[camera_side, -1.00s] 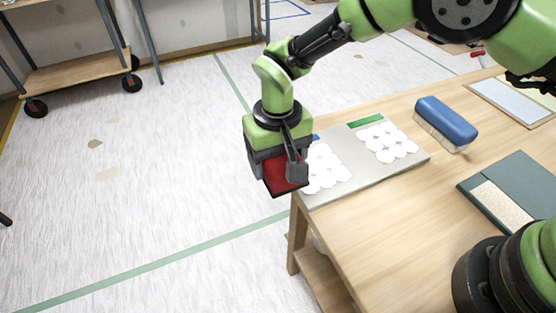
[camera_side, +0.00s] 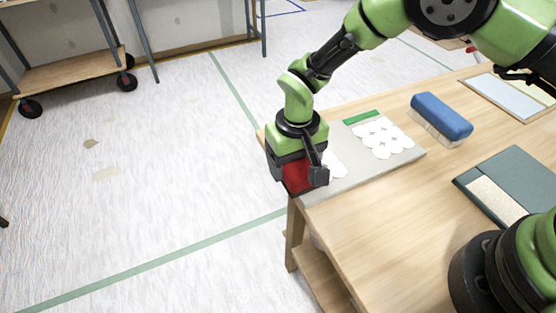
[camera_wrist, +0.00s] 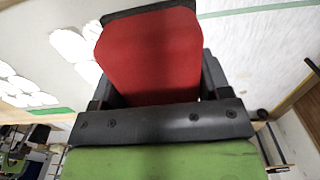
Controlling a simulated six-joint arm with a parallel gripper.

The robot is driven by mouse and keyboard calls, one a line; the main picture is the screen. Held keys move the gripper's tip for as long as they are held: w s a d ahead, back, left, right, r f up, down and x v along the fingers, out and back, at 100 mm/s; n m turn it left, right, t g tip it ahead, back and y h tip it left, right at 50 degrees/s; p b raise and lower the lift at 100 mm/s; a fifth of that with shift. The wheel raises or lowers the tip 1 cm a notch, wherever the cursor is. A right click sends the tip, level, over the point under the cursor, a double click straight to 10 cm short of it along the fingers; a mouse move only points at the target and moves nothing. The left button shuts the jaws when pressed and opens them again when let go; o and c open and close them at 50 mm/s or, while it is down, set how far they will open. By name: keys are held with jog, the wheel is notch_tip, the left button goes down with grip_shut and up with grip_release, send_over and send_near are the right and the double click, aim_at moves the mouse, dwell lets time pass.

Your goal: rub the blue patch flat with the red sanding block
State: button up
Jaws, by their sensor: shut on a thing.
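My gripper (camera_side: 299,179) is shut on the red sanding block (camera_side: 297,177), which also fills the middle of the wrist view (camera_wrist: 150,55). In the side view the block is at the near left corner of the grey board (camera_side: 345,181); I cannot tell whether it touches it. White patches (camera_side: 383,139) lie on the board's right half. Others (camera_side: 338,165) are partly hidden behind my gripper; some white patches (camera_wrist: 72,44) show beside the block in the wrist view. I see no blue patch now; my gripper covers that part of the board.
A green strip (camera_side: 364,117) marks the board's far edge. A blue-backed brush (camera_side: 441,117) lies right of the board on the wooden table (camera_side: 400,210). A dark green sanding-type pad (camera_side: 515,180) and a framed pale panel (camera_side: 510,94) lie further right. The table's left edge is beside my gripper.

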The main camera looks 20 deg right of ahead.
aim_at(348, 151)
jog(key=d, duration=1.2)
jog(key=shift+d, duration=0.3)
jog(key=a, duration=1.7)
jog(key=d, duration=1.7)
notch_tip(348, 151, up, 7)
jog(key=shift+a, duration=0.1)
jog(key=shift+r, duration=0.55)
jog(key=shift+o, duration=1.4)
jog(key=shift+c, duration=1.1)
